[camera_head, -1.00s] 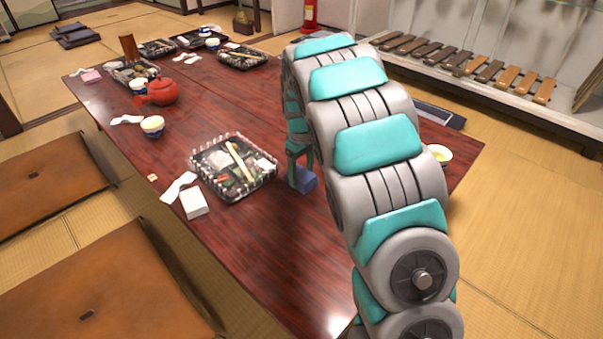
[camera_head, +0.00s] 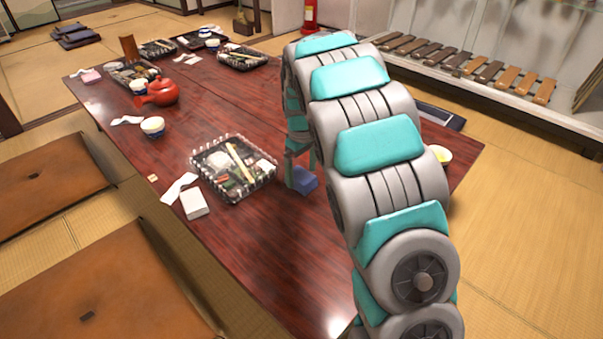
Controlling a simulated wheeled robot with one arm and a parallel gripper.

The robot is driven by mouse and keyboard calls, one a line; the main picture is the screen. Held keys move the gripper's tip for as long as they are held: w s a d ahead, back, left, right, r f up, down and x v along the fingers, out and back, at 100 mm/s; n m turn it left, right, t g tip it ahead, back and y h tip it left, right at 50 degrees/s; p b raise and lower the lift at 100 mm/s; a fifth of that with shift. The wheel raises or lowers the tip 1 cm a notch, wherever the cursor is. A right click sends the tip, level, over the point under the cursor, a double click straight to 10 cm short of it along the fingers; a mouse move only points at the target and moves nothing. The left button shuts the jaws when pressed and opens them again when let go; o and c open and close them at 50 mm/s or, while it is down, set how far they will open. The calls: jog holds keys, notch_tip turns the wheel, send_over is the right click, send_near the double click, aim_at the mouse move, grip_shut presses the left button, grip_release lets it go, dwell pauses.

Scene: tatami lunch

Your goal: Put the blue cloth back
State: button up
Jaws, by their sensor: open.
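The blue cloth (camera_head: 305,182) is a small folded blue block on the dark red table (camera_head: 268,240), just right of the near bento tray. My gripper (camera_head: 291,178) is mostly hidden behind my arm. Its visible teal finger reaches down at the left edge of the cloth, and I cannot tell if it touches it. It is open. The far side of the cloth and the other finger are hidden by my arm.
The clear bento tray (camera_head: 195,165) is close left of my gripper. A white box (camera_head: 194,204), a cup (camera_head: 152,127) and a red teapot (camera_head: 160,93) stand further left. A yellow-filled bowl (camera_head: 441,154) is right of my arm. The near tabletop is bare.

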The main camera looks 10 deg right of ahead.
aim_at(301, 176)
notch_tip(301, 176, up, 10)
jog(key=p, duration=0.1)
jog(key=s+r+m, duration=0.3)
jog(key=s+r, duration=0.2)
jog(key=s, duration=0.8)
jog(key=s+f+m+g, duration=0.1)
jog(key=s+f+m, duration=0.1)
jog(key=s, duration=1.2)
jog(key=s+f+m, duration=0.1)
jog(key=s+f, duration=0.1)
jog(key=s, duration=1.3)
jog(key=shift+s+m+g, duration=0.15)
jog(key=shift+m+g, duration=0.25)
jog(key=shift+f, duration=0.2)
